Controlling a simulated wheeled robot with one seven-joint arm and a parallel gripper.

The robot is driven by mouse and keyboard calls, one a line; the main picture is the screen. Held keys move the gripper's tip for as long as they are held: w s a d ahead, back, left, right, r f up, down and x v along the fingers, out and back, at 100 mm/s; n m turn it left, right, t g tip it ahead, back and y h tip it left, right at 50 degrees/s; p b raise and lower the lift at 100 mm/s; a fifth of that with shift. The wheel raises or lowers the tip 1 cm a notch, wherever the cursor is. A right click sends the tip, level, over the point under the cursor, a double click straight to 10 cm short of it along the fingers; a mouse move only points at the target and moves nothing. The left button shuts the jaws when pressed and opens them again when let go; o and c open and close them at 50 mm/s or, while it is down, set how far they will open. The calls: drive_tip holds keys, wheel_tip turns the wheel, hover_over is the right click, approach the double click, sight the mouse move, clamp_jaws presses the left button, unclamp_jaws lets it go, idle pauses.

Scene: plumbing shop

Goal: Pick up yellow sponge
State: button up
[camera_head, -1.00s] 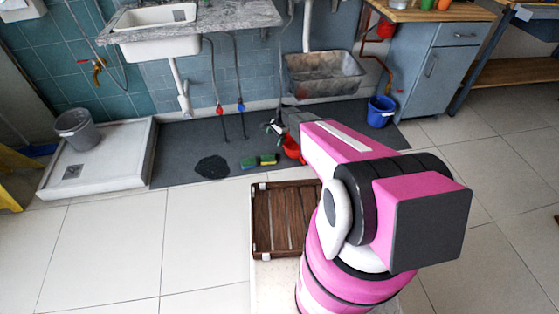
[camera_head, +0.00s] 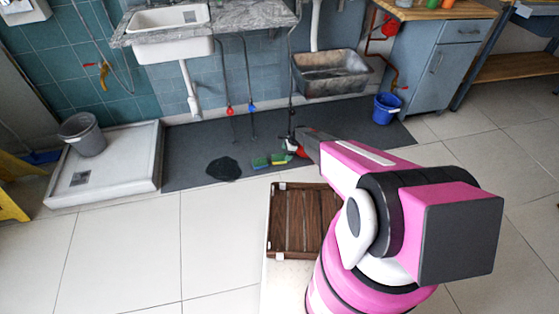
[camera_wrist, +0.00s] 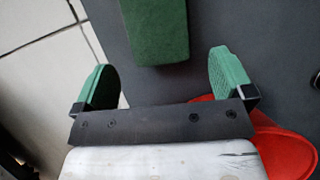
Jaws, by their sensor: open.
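My gripper (camera_wrist: 162,62) is open, with nothing clasped. Its fingers stand wide apart on either side of the block's line.
A red object (camera_wrist: 280,145) lies close by my right finger in the wrist view. A dark puddle-like patch (camera_head: 223,169) is left of the sponges. A brown slatted wooden crate (camera_head: 285,215) stands nearer me. A blue bucket (camera_head: 386,108) stands right, a grey bucket (camera_head: 82,135) left.

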sight(283, 157)
drive_tip(key=x, duration=0.5)
drive_tip(key=c, duration=1)
drive_tip(key=shift+r, duration=0.1)
